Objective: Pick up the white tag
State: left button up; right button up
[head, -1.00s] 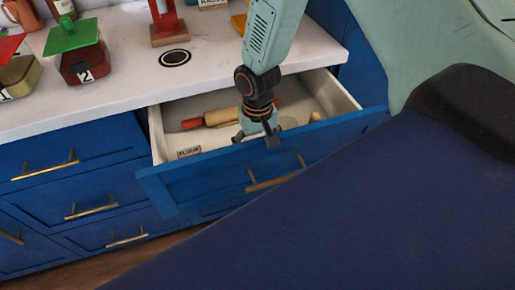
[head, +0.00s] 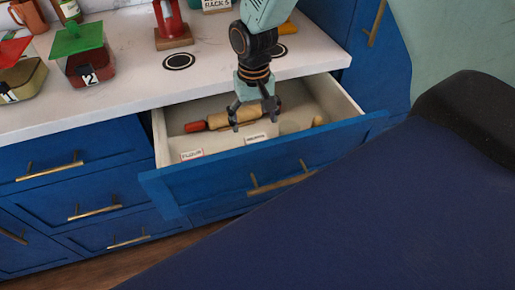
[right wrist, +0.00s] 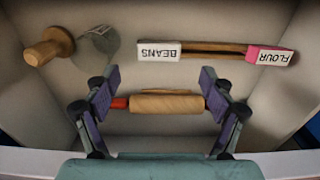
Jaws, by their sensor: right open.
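The white tag (right wrist: 159,51), lettered BEANS, lies in the open drawer. It also shows in the head view (head: 256,138), just inside the drawer front. A pink tag with a white FLOUR label (right wrist: 270,57) lies to its right in the right wrist view, and in the head view (head: 192,154) it is at the drawer's left. My right gripper (head: 254,118) is open and empty above the drawer, over the rolling pin (right wrist: 166,103). In the right wrist view its fingers (right wrist: 161,100) frame the pin, and the white tag is beyond them. My left gripper is out of view.
Slim wooden pieces (right wrist: 212,48) run between the tags. Drawer walls (head: 345,95) and the blue front (head: 225,168) enclose this space. Canisters (head: 85,67) stand on the counter.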

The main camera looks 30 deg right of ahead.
aim_at(255, 136)
jog(key=shift+w+f, duration=0.3)
jog(key=shift+w, duration=0.2)
jog(key=shift+f, duration=0.3)
jog(key=f, duration=0.2)
jog(key=f+b, duration=0.1)
jog(key=f, duration=0.1)
jog(key=f+b, duration=0.1)
jog(key=f, duration=0.2)
jog(key=shift+s+d, duration=0.1)
jog(key=shift+s, duration=0.2)
jog(key=shift+s+r, duration=0.1)
jog(key=shift+r, duration=0.05)
jog(key=shift+c, duration=1.4)
jog(key=c, duration=0.8)
notch_tip(255, 136, up, 10)
jog(key=shift+p, duration=1.2)
